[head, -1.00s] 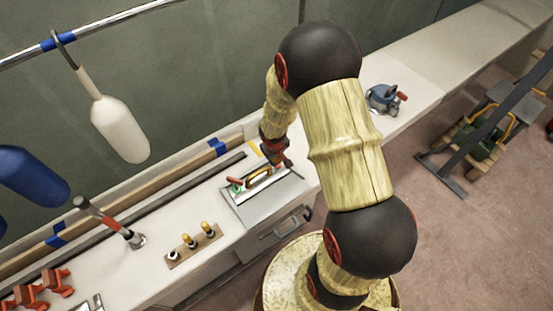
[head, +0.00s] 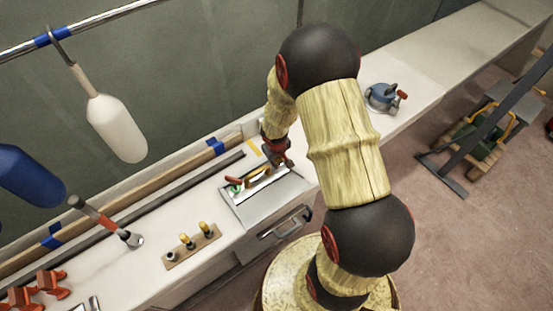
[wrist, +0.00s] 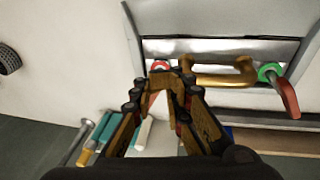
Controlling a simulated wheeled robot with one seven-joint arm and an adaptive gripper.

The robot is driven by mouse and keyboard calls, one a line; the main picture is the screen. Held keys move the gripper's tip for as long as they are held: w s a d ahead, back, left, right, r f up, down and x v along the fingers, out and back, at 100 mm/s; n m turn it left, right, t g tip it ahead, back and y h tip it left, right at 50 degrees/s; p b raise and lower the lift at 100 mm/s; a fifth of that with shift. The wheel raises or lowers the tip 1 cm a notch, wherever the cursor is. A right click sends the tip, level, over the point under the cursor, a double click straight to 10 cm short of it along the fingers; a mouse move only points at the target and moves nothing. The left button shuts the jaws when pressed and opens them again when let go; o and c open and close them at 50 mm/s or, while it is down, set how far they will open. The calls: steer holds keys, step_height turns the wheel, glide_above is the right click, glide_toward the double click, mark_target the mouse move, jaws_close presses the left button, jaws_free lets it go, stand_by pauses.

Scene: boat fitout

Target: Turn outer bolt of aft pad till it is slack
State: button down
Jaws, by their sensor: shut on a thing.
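In the wrist view a metal plate bears a brass handle (wrist: 222,77) between two ringed fastenings. One has a green ring (wrist: 269,72) and a red lever (wrist: 286,98). The other has a red-and-white ring (wrist: 160,66), just beyond my gripper (wrist: 163,82). My gripper is shut by that ring; the part between its fingertips is mostly hidden, apparently this fastening's bolt or lever. I cannot tell which one is the outer bolt. In the head view my gripper (head: 284,165) is at the plate's (head: 262,201) far right, and the red lever (head: 234,181) is at its left.
A block with several yellow-topped pegs (head: 192,246) stands left on the bench, near an orange-handled tool (head: 105,220). A blue device (head: 384,97) sits to the right. White (head: 117,128) and blue (head: 30,176) fenders hang from the rail. A drawer handle (head: 285,222) juts out in front.

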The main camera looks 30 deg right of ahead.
steer(key=shift+d, duration=0.75)
steer(key=shift+w+a, duration=0.1)
step_height(320, 180, up, 6)
steer(key=a+p, duration=0.2)
steer(key=p, duration=0.1)
steer(key=shift+s+a, duration=0.25)
steer(key=shift+s, duration=0.1)
stand_by(0.5)
stand_by(0.4)
